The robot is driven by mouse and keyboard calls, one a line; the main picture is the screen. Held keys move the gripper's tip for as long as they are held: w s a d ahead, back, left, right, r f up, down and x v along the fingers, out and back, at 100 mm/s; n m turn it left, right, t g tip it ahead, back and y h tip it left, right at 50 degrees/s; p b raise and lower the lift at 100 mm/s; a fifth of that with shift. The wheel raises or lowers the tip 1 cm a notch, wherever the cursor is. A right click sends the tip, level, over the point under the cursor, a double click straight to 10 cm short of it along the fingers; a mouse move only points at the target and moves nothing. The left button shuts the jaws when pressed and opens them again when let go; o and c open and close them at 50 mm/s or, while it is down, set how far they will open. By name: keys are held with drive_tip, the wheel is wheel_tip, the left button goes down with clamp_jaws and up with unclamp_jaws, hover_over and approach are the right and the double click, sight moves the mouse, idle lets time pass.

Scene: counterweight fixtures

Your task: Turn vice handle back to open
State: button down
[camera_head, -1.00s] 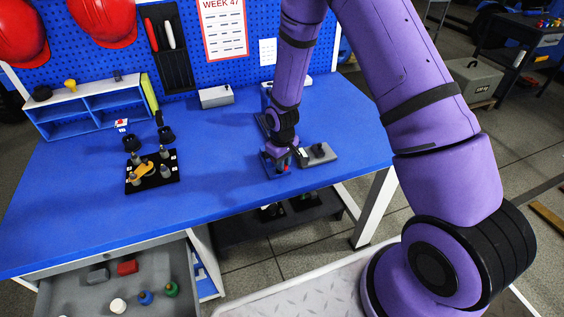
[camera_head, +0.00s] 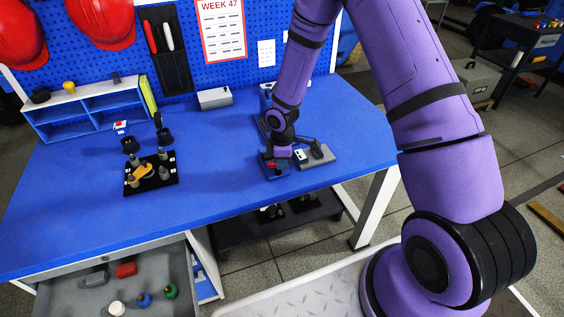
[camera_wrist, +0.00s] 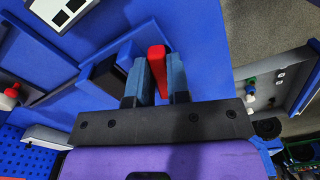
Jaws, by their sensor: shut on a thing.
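The vice is a low dark-blue fixture on the right part of the blue bench, mostly hidden by my arm in the head view. Its blue and dark body (camera_wrist: 103,76) shows left of my fingers in the wrist view. The vice handle (camera_wrist: 157,62) is a red bar, and a bit of red shows at my fingertips in the head view. My gripper (camera_wrist: 158,80) is shut on it, one blue finger pad against each side. In the head view my gripper (camera_head: 277,165) points down, low over the bench.
A grey box with a black knob (camera_head: 316,154) stands close to the right of my gripper. A black fixture plate (camera_head: 150,181) with several posts lies left. A blue shelf unit (camera_head: 85,105) and a grey box (camera_head: 214,98) stand behind. The bench middle is clear.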

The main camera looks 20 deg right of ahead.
drive_tip(key=shift+w+n, duration=0.1)
drive_tip(key=shift+n, duration=1)
drive_tip(key=shift+d, duration=0.1)
drive_tip(key=c, duration=1.1)
unclamp_jaws()
drive_tip(key=shift+r, duration=0.1)
wheel_tip(320, 180, up, 11)
drive_tip(key=shift+f, duration=0.2)
